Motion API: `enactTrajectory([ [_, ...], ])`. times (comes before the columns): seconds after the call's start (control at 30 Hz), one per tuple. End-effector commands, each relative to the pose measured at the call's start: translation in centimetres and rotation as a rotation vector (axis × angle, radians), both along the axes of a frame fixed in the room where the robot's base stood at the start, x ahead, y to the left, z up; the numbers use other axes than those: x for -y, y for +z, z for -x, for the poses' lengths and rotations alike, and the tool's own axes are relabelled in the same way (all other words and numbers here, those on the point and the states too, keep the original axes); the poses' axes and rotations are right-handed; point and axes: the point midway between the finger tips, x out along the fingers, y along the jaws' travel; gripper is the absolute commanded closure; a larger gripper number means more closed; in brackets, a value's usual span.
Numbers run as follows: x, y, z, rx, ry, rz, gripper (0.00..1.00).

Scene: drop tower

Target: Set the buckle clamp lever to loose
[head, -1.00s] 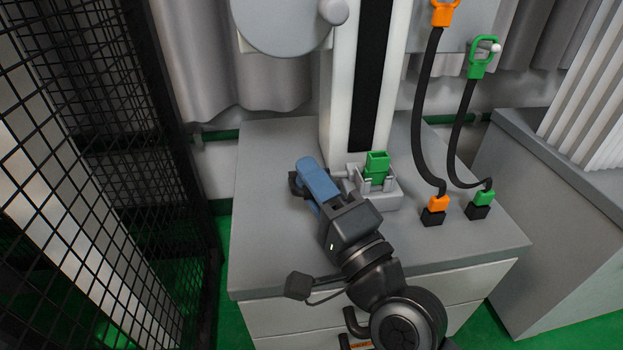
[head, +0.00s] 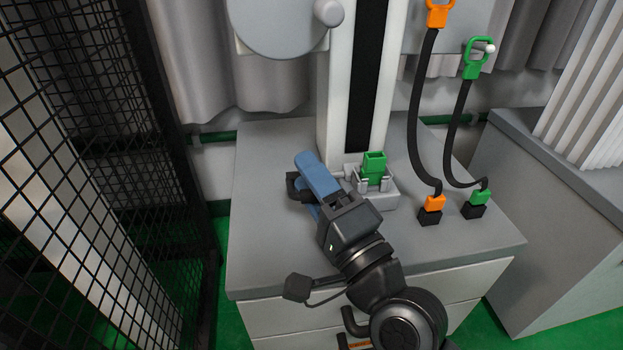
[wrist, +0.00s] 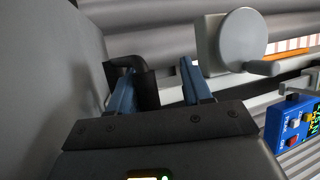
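The green buckle (head: 374,167) sits upright in the grey clamp block (head: 382,198) at the foot of the white column. A black, bent handle, apparently the clamp lever (head: 293,187), shows left of the block. It also shows in the wrist view (wrist: 112,72). My gripper (head: 307,175) has blue fingers and reaches over the cabinet top, left of the block. In the wrist view my gripper (wrist: 157,72) is open, its fingers well apart. The dark handle is by the left finger, partly hidden behind it; I cannot tell whether they touch.
The grey cabinet top (head: 460,250) carries black straps with orange (head: 433,203) and green (head: 479,197) ends at right. A black mesh fence (head: 90,180) stands at left. A round disc (head: 285,20) hangs above. The cabinet top is clear at left.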

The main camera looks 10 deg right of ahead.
Motion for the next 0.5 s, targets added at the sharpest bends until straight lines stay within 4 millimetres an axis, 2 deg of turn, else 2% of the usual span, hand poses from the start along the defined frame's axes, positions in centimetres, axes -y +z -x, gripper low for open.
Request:
enactTrajectory([
  [0.03, -0.9, -0.7, 0.5, -0.018, 0.024, 0.004, 0.54],
  [0.13, -0.6, -1.1, 1.2, -0.018, 0.024, 0.004, 0.54],
  [0.5, 2.0, -2.2, 5.8, -0.007, 0.01, 0.0, 0.54],
])
